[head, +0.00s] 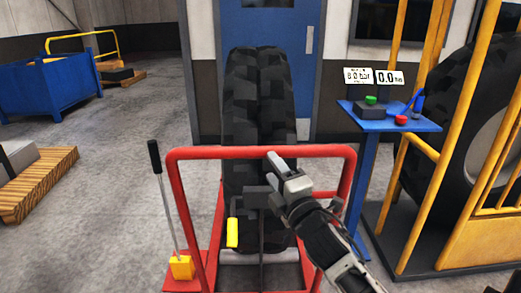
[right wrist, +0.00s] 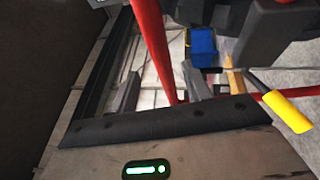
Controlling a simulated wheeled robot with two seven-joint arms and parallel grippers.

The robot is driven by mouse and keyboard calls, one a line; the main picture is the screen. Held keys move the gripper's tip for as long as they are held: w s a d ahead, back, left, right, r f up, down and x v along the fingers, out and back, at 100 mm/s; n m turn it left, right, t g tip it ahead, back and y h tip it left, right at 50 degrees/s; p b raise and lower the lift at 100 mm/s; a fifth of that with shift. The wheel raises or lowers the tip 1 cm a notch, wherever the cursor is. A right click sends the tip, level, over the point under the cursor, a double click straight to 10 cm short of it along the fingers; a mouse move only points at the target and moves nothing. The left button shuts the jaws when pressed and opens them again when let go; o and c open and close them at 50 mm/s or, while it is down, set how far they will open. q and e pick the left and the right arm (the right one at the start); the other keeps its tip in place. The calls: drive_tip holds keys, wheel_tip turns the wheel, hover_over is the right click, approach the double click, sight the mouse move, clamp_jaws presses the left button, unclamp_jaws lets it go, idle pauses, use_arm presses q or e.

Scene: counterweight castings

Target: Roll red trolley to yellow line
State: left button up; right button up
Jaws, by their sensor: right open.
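The red trolley (head: 345,190) stands in front of me in the head view, its tubular handle frame facing me. A large black tyre (head: 258,100) stands upright on it. My right gripper (head: 279,166) is at the middle of the frame's top bar (head: 215,153). In the right wrist view, the open fingers of this gripper (right wrist: 158,92) have a red tube (right wrist: 154,45) of the trolley between them in the picture. I cannot tell whether they touch it. No yellow floor line shows. My left gripper is not in view.
A black-gripped lever (head: 160,185) rises at the trolley's left, and a yellow grip (head: 232,232) is at its middle. A blue stand (head: 365,180) and yellow cage (head: 440,160) are close on the right. A wooden pallet (head: 40,185) lies left. A blue door (head: 270,25) is behind.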

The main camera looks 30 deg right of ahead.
sight(263, 156)
drive_tip(key=x, duration=0.7)
drive_tip(key=shift+w+p, duration=0.3)
drive_tip(key=shift+w, duration=0.1)
clamp_jaws()
